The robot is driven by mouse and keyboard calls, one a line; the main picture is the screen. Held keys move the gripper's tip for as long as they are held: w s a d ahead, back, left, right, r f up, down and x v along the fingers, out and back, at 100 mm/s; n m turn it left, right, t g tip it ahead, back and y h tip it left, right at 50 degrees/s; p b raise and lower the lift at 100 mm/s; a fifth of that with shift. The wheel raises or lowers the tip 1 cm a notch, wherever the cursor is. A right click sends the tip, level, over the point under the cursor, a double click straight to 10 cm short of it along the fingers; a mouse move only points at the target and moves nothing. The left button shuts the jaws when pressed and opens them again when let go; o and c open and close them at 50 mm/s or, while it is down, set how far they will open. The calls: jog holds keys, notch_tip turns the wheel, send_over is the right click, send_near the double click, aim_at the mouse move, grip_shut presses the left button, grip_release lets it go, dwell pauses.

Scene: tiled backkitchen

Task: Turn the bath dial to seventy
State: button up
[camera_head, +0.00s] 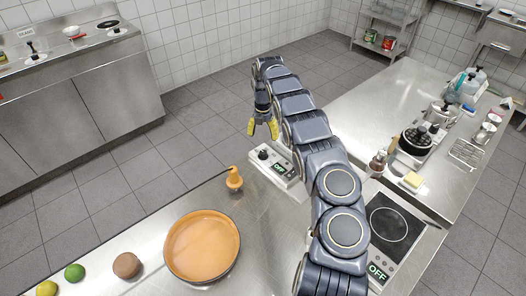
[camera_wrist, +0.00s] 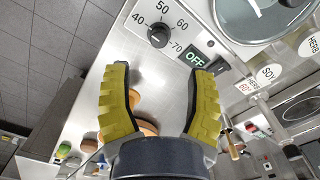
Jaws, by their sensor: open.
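The bath dial (camera_wrist: 159,35) is a small black knob on a pale panel, with 40, 50, 60 and 70 printed around it. I cannot tell which number its pointer faces. A green OFF display (camera_wrist: 194,55) is beside it. In the head view the dial (camera_head: 263,153) is near the counter's far edge, with the OFF display (camera_head: 279,168) to its right. My gripper (camera_head: 262,130) is open and empty, its yellow fingers pointing down above the dial area. In the wrist view the fingers (camera_wrist: 160,80) are spread apart, with the dial beyond their tips; no contact shows.
A round lid (camera_wrist: 262,15) and labels lie right of the dial in the wrist view. An orange-filled pan (camera_head: 202,246), an orange pestle-like item (camera_head: 234,178), a lime (camera_head: 74,272) and a hob (camera_head: 388,224) are on the near counter.

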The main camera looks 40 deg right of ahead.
aim_at(263, 151)
jog(key=shift+f, duration=0.75)
notch_tip(263, 151, down, 7)
jog(key=shift+r, duration=0.1)
grip_shut()
